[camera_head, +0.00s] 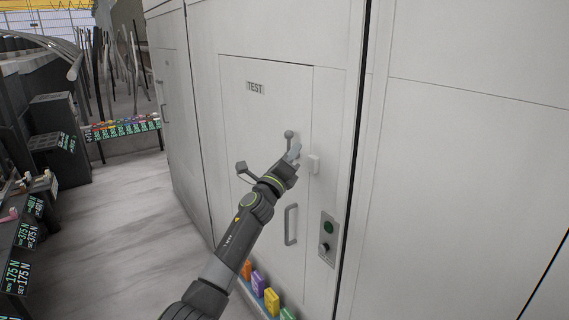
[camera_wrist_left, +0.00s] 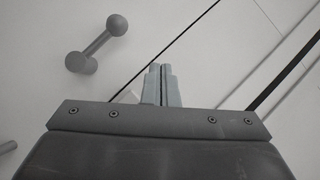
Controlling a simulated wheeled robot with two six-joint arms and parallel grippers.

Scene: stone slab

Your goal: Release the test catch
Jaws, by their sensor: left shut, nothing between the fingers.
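The white cabinet panel marked TEST (camera_head: 255,87) carries a grey lever with a round knob (camera_head: 289,134). The lever also shows in the left wrist view (camera_wrist_left: 97,43), up and left of my fingers, its knob pointing up and right there. A small white block (camera_head: 314,163) sits at the panel's right edge; part of it shows beside my fingers in the left wrist view. My left gripper (camera_head: 296,150) is shut and empty, its fingertips just below the knob and left of the block. In the head view it overlaps the lower lever; I cannot tell whether they touch. My right gripper is out of view.
A grey D-shaped handle (camera_head: 290,224) and a plate with a green button (camera_head: 328,228) are lower on the cabinet. Several coloured blocks (camera_head: 258,283) stand at its foot. Benches with number signs (camera_head: 18,275) are at the left; the floor between (camera_head: 120,220) is clear.

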